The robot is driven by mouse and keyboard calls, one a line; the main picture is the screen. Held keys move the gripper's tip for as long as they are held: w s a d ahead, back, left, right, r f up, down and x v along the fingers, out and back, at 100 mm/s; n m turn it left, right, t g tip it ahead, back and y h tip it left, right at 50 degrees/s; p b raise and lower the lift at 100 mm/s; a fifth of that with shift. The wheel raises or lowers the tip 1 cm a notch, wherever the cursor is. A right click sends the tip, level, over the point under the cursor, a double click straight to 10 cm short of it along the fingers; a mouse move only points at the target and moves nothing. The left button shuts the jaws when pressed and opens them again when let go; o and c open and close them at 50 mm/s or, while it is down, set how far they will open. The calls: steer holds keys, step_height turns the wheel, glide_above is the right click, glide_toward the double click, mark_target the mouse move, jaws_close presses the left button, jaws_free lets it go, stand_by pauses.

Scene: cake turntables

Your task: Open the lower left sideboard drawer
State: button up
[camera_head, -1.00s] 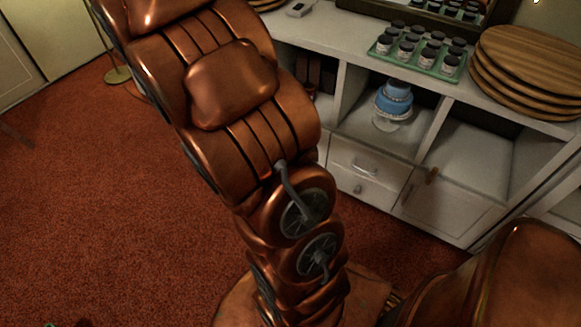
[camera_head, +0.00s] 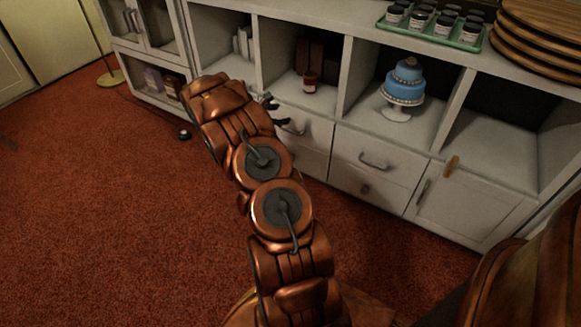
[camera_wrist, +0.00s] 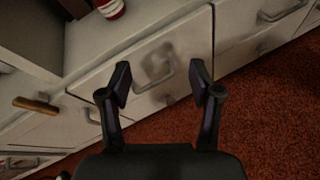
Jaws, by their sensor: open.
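The white sideboard (camera_head: 420,140) has two columns of drawers in its middle. The upper left drawer (camera_head: 312,132) has a grey bar handle, which also shows in the wrist view (camera_wrist: 157,76). The lower left drawer (camera_head: 314,163) is directly beneath it and looks closed; my arm partly hides it in the head view. In the wrist view a small knob (camera_wrist: 169,99) shows on the lower front, between my fingers. My gripper (camera_head: 276,110) is open and empty in front of the left drawers. In the wrist view its fingertips (camera_wrist: 160,80) frame the upper handle and touch nothing that I can make out.
Right drawers (camera_head: 372,168) and a right door (camera_head: 465,205) look closed. A wooden latch (camera_wrist: 36,105) is left of the drawers in the wrist view. A red jar (camera_head: 310,82) and a blue cake (camera_head: 404,82) stand in open shelves above.

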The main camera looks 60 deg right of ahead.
steer(key=w+d+f+n+t+b, duration=0.15)
steer(key=f+b, duration=0.25)
steer(key=f, duration=0.7)
steer(key=w+d+f+n+t+b, duration=0.1)
steer(key=d+f+n+b, duration=0.15)
steer(key=f, duration=0.85)
steer(key=w+d+f+n+t+b, duration=0.15)
steer(key=f+b, duration=0.25)
steer(key=f, duration=0.6)
steer(key=shift+n+g, duration=0.4)
steer(key=shift+n, duration=0.05)
steer(key=shift+s+b+x, duration=0.2)
steer(key=shift+b+x, duration=1.6)
steer(key=shift+x, duration=2.15)
jaws_close()
